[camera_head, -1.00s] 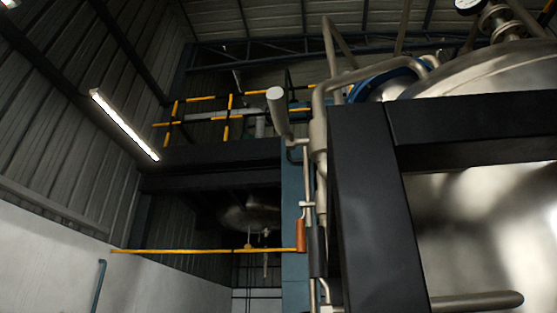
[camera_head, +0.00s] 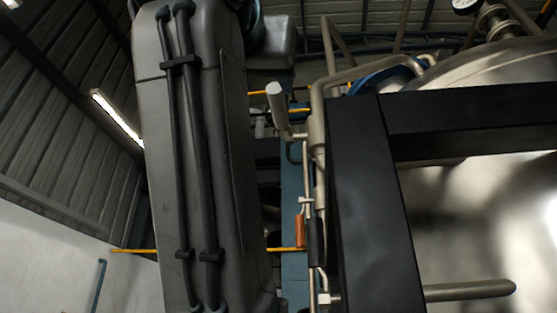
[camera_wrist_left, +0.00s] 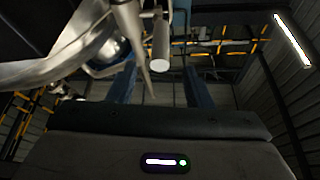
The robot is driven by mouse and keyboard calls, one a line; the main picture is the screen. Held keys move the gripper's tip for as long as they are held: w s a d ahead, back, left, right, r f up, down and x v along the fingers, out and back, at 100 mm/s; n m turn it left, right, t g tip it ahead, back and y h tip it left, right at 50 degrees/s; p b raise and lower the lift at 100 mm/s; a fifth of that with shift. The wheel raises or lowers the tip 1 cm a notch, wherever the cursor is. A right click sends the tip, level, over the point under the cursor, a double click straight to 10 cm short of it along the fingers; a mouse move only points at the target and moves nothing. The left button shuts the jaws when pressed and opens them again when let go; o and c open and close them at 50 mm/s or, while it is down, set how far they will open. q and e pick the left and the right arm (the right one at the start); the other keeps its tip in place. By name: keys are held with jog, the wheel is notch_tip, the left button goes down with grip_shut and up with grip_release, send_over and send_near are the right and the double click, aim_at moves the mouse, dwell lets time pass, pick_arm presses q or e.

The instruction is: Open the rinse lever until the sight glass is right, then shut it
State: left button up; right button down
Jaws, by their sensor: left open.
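A pale cylindrical handle (camera_head: 277,103), which looks like the rinse lever, sticks up at a tilt beside the pipes left of the black frame. A similar pale cylinder shows in the left wrist view (camera_wrist_left: 160,45). An orange-brown sleeve (camera_head: 299,231) and a dark sleeve (camera_head: 315,242) sit on the thin vertical pipes below; I cannot tell whether either is the sight glass. My left arm stands large left of the handle.
The black frame (camera_head: 375,200) and the shiny vessel (camera_head: 480,215) fill the right side. A gauge (camera_head: 466,5) sits at top right. Yellow rails and a lit lamp (camera_head: 117,117) are behind on the left. Pipes run close to the handle.

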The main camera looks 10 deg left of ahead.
aim_at(278, 114)
pick_arm(q)
jog(key=p+x, duration=0.4)
jog(key=x, duration=0.5)
jog(key=shift+w, duration=0.2)
jog(key=shift+w+r+p, duration=0.2)
jog(key=shift+w+p, duration=0.15)
jog(key=shift+w, duration=0.35)
jog(key=shift+c, duration=0.5)
jog(key=c, duration=0.7)
grip_shut()
jog(key=shift+f, duration=0.1)
